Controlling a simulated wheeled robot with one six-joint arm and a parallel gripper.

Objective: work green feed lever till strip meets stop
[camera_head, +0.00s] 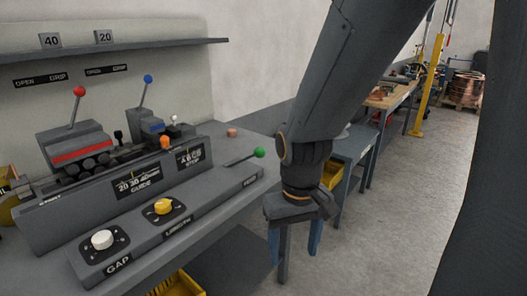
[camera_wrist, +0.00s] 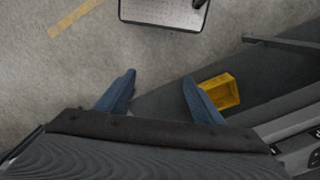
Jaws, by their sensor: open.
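The green feed lever (camera_head: 259,152) has a round green knob on a thin rod at the right end of the sloped control panel (camera_head: 215,196), near the FEED label. My gripper (camera_head: 295,245) hangs in front and to the right of the lever, clear of the bench edge, pointing down. In the wrist view my gripper (camera_wrist: 160,95) shows two blue fingers spread apart with nothing between them. The STOP scale (camera_head: 190,157) sits on the panel behind the lever. I cannot make out the strip. The lever is not seen in the wrist view.
A white GAP knob (camera_head: 102,239) and a yellow knob (camera_head: 163,206) are on the panel. Red (camera_head: 79,91) and blue (camera_head: 148,78) levers stand behind. A yellow bin (camera_wrist: 221,91) lies below my gripper's right side. Open floor (camera_head: 440,190) is at right.

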